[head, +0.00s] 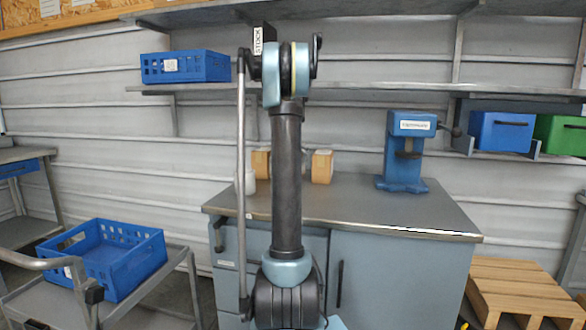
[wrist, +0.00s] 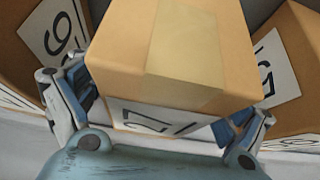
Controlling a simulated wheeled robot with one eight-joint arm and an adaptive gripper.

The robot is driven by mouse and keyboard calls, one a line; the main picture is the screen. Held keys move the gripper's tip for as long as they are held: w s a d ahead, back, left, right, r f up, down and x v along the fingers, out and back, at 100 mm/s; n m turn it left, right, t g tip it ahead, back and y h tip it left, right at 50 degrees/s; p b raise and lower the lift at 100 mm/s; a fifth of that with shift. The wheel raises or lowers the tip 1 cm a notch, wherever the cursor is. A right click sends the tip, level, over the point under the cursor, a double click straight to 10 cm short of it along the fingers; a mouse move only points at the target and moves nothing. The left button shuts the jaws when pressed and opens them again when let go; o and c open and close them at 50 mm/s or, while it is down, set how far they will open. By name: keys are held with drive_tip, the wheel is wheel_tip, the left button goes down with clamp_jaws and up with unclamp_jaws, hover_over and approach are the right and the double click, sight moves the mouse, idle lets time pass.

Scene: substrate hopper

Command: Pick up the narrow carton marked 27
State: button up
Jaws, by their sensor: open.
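In the wrist view a narrow tan carton (wrist: 205,55) with a tape strip along its top stands between the fingers of my gripper (wrist: 155,108). Its white front label (wrist: 150,118) shows marks that look like 27, tilted and partly hidden by my gripper. My gripper is open, with one finger at each side of the carton. I cannot tell whether either finger touches it. In the head view my arm hides the gripper and this carton.
A carton with a numbered label stands close on the left (wrist: 35,50) and another on the right (wrist: 295,75). In the head view, cartons (head: 322,167) stand on the grey bench (head: 400,212). A blue press (head: 407,150) stands to the right, beneath a shelf (head: 390,90).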

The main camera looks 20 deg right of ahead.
drive_tip(key=c, duration=1.5)
